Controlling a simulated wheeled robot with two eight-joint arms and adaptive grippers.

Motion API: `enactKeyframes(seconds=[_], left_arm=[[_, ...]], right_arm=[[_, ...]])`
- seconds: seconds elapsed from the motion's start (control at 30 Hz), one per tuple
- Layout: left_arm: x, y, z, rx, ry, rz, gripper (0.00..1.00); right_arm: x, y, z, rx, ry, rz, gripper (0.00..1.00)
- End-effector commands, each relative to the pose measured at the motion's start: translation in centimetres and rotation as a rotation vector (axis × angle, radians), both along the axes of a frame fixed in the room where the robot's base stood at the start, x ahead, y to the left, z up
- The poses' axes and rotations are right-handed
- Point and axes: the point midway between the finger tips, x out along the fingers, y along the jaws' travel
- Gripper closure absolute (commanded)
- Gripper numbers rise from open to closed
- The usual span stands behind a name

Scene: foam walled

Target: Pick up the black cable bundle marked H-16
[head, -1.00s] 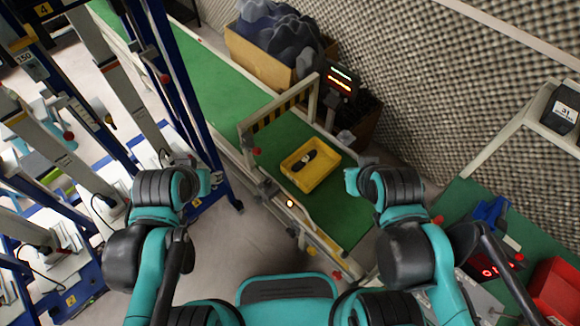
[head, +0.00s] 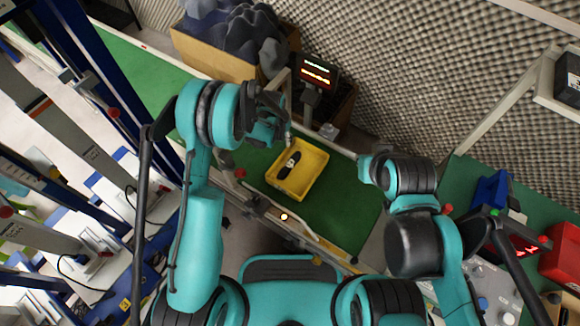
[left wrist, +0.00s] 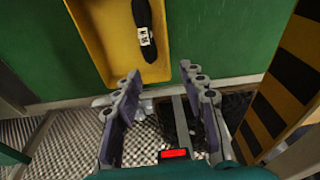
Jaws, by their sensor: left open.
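The black cable bundle (head: 289,164) lies in the yellow tray (head: 319,164) on the green conveyor. In the left wrist view the bundle (left wrist: 152,55) is long and dark with a white tag; its small print looks like H-16. The tray's edge (left wrist: 97,50) shows around it, and the bundle's upper end is cut off by the frame. My left gripper (head: 284,138) is by the tray's far-left side in the head view. In the left wrist view it (left wrist: 160,78) is open and empty, with the bundle beyond its fingertips. My right arm is right of the tray; its fingers do not show.
A yellow-black striped frame (left wrist: 285,85) stands close on the right in the left wrist view. A display on a post (head: 317,72) and a brown box of dark foam (head: 213,55) stand behind. Blue uprights are at left; a red bin (head: 562,254) is at right.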

Motion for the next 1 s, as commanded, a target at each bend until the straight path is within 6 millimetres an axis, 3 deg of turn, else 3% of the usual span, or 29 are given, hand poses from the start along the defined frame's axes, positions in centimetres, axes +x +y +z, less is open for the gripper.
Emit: enactKeyframes(seconds=[0.03,0.1,0.23,0.5,0.67,0.9,1.0], left_arm=[[0.0,-0.6,-2.9,0.004,0.015,-0.020,0.59],[-0.2,-1.3,-5.9,0.009,0.033,-0.044,0.59],[-0.7,-2.0,-9.7,0.016,0.057,-0.073,0.59],[-0.9,-2.4,-13.5,0.019,0.069,-0.086,0.59],[-0.7,-2.6,-14.8,0.019,0.068,-0.085,0.59],[0.0,-3.1,-18.4,0.019,0.068,-0.085,0.59],[0.0,-3.2,-19.1,0.019,0.068,-0.085,0.59]], right_arm=[[0.0,0.0,-0.3,0.000,0.000,0.000,1.00],[0.0,0.0,-0.5,0.000,0.000,0.000,1.00],[0.0,0.0,-0.7,0.000,0.000,0.000,1.00],[0.0,0.0,-1.7,0.000,0.000,0.000,1.00],[0.0,0.0,-2.4,0.000,0.000,0.000,1.00],[0.0,0.0,-4.5,0.000,0.000,0.000,1.00],[0.0,0.0,-4.8,0.000,0.000,0.000,1.00]])
